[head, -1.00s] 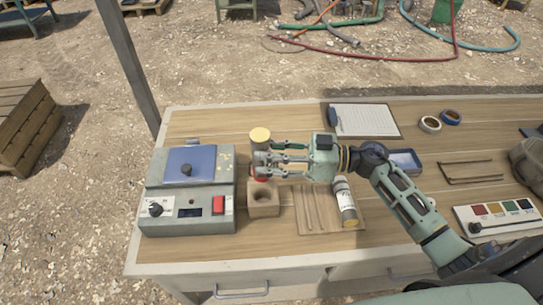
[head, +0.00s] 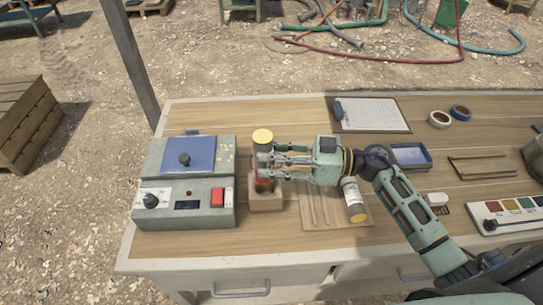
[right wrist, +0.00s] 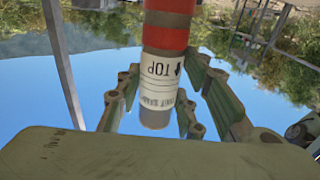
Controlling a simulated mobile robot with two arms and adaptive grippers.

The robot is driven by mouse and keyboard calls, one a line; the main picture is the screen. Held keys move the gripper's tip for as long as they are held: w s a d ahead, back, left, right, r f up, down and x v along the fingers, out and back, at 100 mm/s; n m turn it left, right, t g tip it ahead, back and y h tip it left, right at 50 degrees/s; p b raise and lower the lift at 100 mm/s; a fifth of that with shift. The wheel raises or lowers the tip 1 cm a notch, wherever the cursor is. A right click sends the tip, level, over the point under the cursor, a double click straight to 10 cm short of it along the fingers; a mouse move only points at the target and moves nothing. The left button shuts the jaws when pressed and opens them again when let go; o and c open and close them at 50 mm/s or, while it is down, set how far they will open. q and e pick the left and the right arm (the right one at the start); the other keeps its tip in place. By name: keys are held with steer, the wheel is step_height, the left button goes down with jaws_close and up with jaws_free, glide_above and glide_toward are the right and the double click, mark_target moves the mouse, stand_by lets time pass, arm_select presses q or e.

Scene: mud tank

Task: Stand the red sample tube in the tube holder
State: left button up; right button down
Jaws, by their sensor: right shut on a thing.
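The red sample tube (head: 264,183) is upright, with a pale yellow top, a grey upper body and red low down. My right gripper (head: 268,168) reaches in from the right and is shut on it. The wooden tube holder (head: 268,204) is a small block directly below the tube. The tube's lower end covers the holder's hole; I cannot tell whether it is inside or just above. In the right wrist view, the tube (right wrist: 165,60) shows red bands and a white label reading TOP between the fingers. My left gripper is not in view.
A grey device with a blue lid (head: 186,180) stands close left of the holder. A grey tube with a white label (head: 353,201) lies on a wooden board (head: 312,216) at right. A clipboard (head: 370,115), tape rolls and a blue tray (head: 411,156) lie farther right.

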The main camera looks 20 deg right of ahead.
steer(key=shift+f+b, duration=0.6)
steer(key=shift+f, duration=0.1)
steer(key=shift+f+b, duration=1.05)
steer(key=shift+f, duration=1.8)
steer(key=c, duration=1.1)
jaws_free()
steer(key=shift+f, duration=0.15)
step_height(320, 180, up, 10)
steer(key=shift+r, duration=0.1)
